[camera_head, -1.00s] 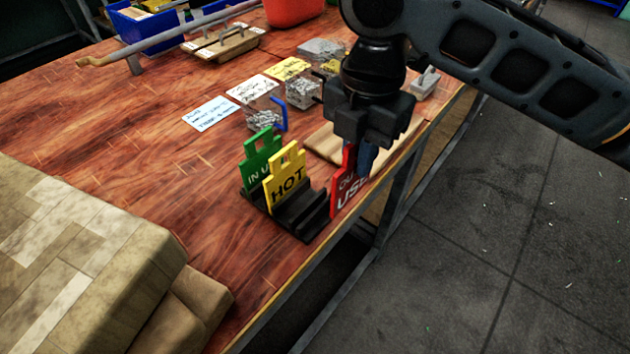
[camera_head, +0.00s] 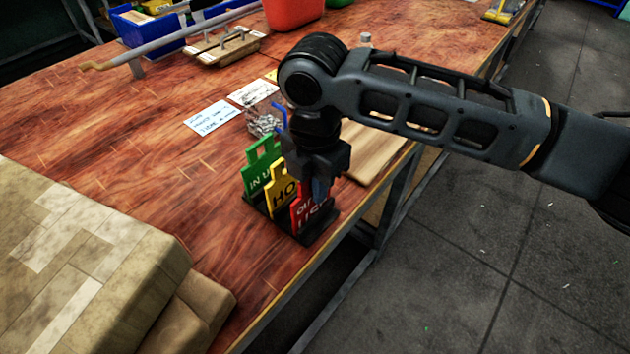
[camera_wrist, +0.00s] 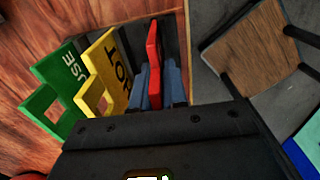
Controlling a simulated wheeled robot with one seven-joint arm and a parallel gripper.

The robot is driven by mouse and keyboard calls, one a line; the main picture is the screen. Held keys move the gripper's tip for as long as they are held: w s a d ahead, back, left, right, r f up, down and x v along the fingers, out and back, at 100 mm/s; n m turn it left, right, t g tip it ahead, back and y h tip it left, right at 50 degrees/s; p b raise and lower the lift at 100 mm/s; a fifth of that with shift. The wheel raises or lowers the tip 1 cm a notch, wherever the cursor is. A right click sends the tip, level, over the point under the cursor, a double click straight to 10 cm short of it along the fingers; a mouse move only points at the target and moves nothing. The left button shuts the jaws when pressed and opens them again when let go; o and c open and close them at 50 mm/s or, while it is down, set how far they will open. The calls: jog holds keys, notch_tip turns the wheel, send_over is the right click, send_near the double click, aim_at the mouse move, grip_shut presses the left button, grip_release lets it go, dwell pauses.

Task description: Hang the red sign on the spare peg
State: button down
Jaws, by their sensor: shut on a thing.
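The red sign (camera_head: 303,214) is upright at the right end of a black slotted rack (camera_head: 325,226). My gripper (camera_head: 314,188) is above the rack, pointing down. In the wrist view the fingers (camera_wrist: 157,82) are shut on the red sign (camera_wrist: 153,55), one on each side. I cannot tell whether its lower edge sits in a slot or hangs just above. A yellow HOT sign (camera_head: 283,188) and a green sign (camera_head: 259,170) stand in the rack to its left. I cannot make out a spare peg.
A stack of tan boxes (camera_head: 90,260) fills the near left. A metal rail (camera_head: 190,35) and a blue bin (camera_head: 148,25) are at the back left. A wooden board (camera_head: 375,155) lies right of the rack. Labels (camera_head: 210,118) lie behind. The table's front edge is close.

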jog(key=shift+f, duration=0.2)
jog(key=shift+f, duration=0.15)
jog(key=c, duration=1.2)
grip_release()
jog(key=shift+o, duration=0.2)
jog(key=shift+b, duration=0.45)
notch_tip(320, 180, up, 8)
jog(key=s, duration=0.1)
